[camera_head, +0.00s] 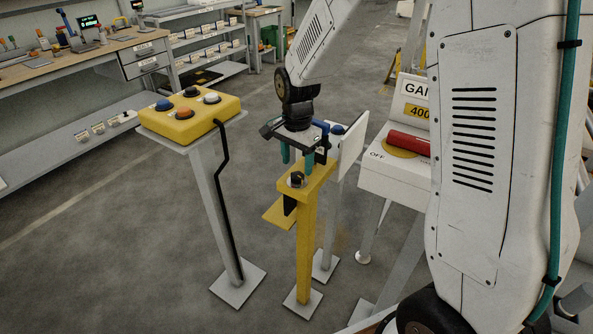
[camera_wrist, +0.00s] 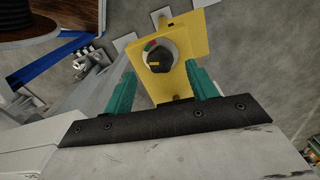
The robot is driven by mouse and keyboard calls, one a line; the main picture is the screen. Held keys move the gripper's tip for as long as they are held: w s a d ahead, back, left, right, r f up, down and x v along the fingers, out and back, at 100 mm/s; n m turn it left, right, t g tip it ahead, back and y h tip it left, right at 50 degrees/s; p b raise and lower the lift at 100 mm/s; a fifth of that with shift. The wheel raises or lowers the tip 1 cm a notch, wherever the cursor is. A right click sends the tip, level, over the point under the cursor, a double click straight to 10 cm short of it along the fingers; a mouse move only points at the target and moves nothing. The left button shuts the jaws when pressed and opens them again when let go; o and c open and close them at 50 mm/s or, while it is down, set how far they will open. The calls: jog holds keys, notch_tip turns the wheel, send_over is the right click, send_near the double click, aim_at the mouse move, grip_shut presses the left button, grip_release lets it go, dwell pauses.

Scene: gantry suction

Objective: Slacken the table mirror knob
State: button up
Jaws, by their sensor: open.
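No table mirror shows in either view. A black rotary knob (camera_head: 297,179) with an orange mark sits on top of a yellow post (camera_head: 306,235). In the wrist view the knob (camera_wrist: 158,58) lies on a pale round dial with green and red marks, on a yellow plate (camera_wrist: 200,40). My gripper (camera_head: 297,158) is open, its teal fingers pointing down just above the knob in the head view. In the wrist view the knob appears between and a little beyond the two fingertips (camera_wrist: 159,70). I see no contact with it.
A yellow button box (camera_head: 192,118) on a grey stand is left of the post. Right of it, a white cabinet carries a red handle (camera_head: 408,143) marked OFF. A white panel (camera_head: 350,145) stands close behind the post. Open floor (camera_head: 130,270) lies at the left.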

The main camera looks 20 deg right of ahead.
aim_at(297, 174)
jog(key=shift+f, duration=1.9)
jog(key=c, duration=1)
jog(key=shift+n, duration=3.3)
